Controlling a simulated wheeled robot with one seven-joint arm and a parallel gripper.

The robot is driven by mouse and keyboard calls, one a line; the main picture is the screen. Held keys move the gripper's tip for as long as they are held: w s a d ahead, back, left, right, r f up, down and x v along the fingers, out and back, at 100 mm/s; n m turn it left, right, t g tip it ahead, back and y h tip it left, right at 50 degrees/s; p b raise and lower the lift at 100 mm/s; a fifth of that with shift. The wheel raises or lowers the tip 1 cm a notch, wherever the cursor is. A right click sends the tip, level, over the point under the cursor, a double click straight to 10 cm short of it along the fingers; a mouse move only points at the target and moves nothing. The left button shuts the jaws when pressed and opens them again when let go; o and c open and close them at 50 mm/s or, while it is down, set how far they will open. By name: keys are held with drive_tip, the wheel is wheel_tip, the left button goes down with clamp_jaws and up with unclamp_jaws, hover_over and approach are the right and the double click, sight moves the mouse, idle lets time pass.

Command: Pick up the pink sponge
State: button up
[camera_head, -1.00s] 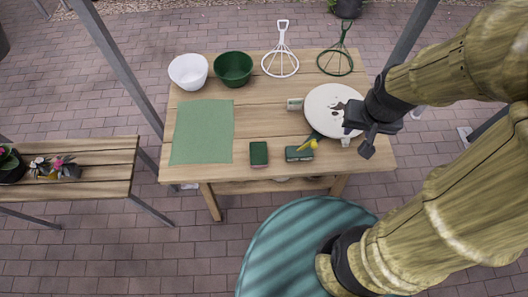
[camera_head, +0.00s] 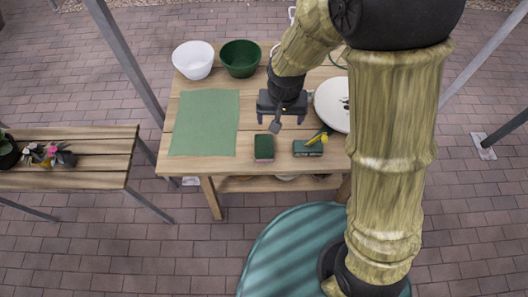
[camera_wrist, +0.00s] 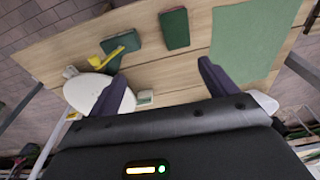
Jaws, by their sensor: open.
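No plainly pink sponge shows. A block-shaped sponge with a dark green top (camera_head: 264,147) lies on the table by the front edge, with a thin dark reddish strip along its near side. It also shows in the wrist view as a dark green block (camera_wrist: 174,29). A second green block (camera_head: 307,148) lies to its right, with a yellow-headed item against it; the wrist view shows this block too (camera_wrist: 122,42). My gripper (camera_head: 269,121) is open and empty above the table, just behind the first sponge. In the wrist view its fingers (camera_wrist: 163,84) are spread apart.
A green mat (camera_head: 205,122) lies on the table's left. White (camera_head: 194,61) and green (camera_head: 240,59) bowls stand at the back. A round white plate (camera_head: 330,104) is right of my gripper, partly hidden by my arm. A bench with plants (camera_head: 80,180) stands left.

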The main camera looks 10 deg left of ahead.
drive_tip(key=shift+n, duration=0.3)
drive_tip(key=a+f, duration=0.1)
drive_tip(key=a, duration=0.1)
drive_tip(key=s+a+f, duration=0.1)
drive_tip(key=a+f, duration=0.1)
drive_tip(key=shift+a, duration=0.1)
drive_tip(key=shift+w+f, duration=0.1)
drive_tip(key=p, duration=0.1)
hover_over(264, 146)
drive_tip(key=s, duration=0.1)
wheel_tip(264, 146, down, 12)
drive_tip(key=shift+s+r, duration=0.1)
drive_tip(key=shift+s, duration=0.05)
drive_tip(key=shift+w+f+p, duration=0.2)
drive_tip(key=shift+f+p, duration=0.2)
drive_tip(key=shift+f, duration=0.45)
drive_tip(key=shift+w+f+p, duration=0.25)
drive_tip(key=shift+f+p, duration=0.1)
drive_tip(key=shift+f, duration=0.55)
drive_tip(key=shift+w+f+p, duration=0.2)
drive_tip(key=shift+f+p, duration=0.2)
drive_tip(key=shift+f, duration=0.45)
